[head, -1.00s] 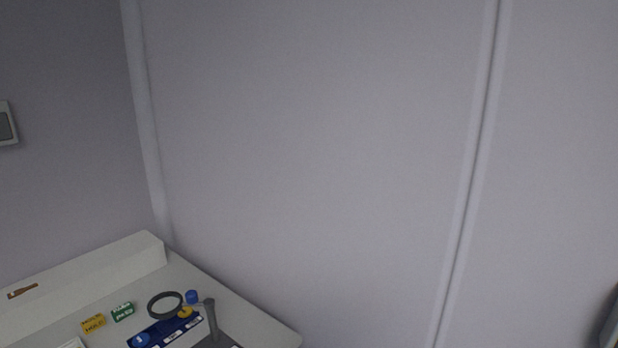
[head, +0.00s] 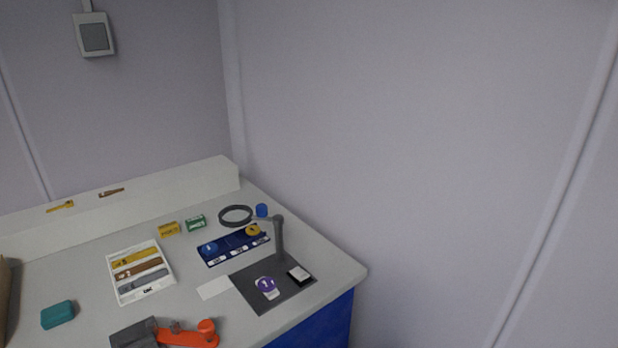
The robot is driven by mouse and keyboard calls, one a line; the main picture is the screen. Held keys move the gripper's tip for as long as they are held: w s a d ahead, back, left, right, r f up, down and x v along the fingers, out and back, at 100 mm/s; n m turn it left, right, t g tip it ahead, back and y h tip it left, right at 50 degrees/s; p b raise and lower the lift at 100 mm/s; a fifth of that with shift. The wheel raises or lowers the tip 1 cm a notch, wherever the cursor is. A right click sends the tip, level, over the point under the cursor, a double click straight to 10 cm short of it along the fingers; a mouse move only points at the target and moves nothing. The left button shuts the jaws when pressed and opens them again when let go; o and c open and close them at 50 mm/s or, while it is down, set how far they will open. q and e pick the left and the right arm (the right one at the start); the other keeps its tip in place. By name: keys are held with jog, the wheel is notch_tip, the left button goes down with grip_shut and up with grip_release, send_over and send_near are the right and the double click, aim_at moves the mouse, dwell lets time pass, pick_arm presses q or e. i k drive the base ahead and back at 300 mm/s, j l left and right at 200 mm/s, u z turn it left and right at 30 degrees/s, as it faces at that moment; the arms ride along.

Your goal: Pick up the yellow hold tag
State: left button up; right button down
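The yellow hold tag (head: 170,229) is a small yellow block with dark lettering. It stands on the grey-white worktop near the back ledge, just left of a green tag (head: 195,222) of similar size. Nothing covers it in the head view. Neither of my grippers shows in the head view.
An orange-and-grey tool (head: 190,338) and a teal block (head: 57,314) lie nearer.

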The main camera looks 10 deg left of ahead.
aim_at(165, 230)
jog(key=k+u, duration=0.15)
jog(key=u, duration=1.1)
jog(key=i+l+u, duration=0.15)
jog(key=u, duration=0.35)
jog(key=i+l+u, duration=0.1)
jog(key=l+u, duration=0.25)
jog(key=u, duration=0.15)
